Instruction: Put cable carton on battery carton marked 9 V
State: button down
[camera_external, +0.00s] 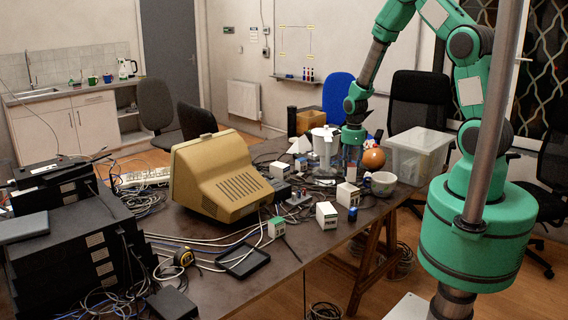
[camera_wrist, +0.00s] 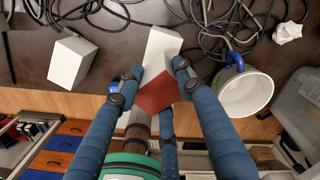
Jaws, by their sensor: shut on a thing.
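My gripper (camera_external: 352,158) is above the far right part of the table, pointing down. In the wrist view my gripper (camera_wrist: 155,76) is shut on a carton (camera_wrist: 163,47) with a white side and a red-brown face; its print is not readable. Another white carton (camera_wrist: 72,62) lies apart to the left in that view. In the external view a white carton (camera_external: 347,194) stands just below my gripper.
A white cup (camera_wrist: 246,92) with a blue handle is right of my gripper. An orange ball (camera_external: 373,158) and a clear bin (camera_external: 418,155) are close by. A small blue box (camera_external: 352,214) stands near the edge. A beige monitor (camera_external: 222,177) and loose cables crowd the table.

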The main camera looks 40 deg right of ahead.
aim_at(349, 175)
jog(key=shift+w, duration=0.25)
jog(key=shift+f, duration=1.75)
jog(key=shift+f+b, duration=0.15)
jog(key=shift+b, duration=0.15)
jog(key=c, duration=1.2)
grip_release()
jog(key=shift+o, duration=0.2)
notch_tip(349, 175, up, 12)
jog(key=shift+d+r+p, duration=0.1)
jog(key=shift+r+p, duration=0.05)
jog(key=shift+p, duration=0.5)
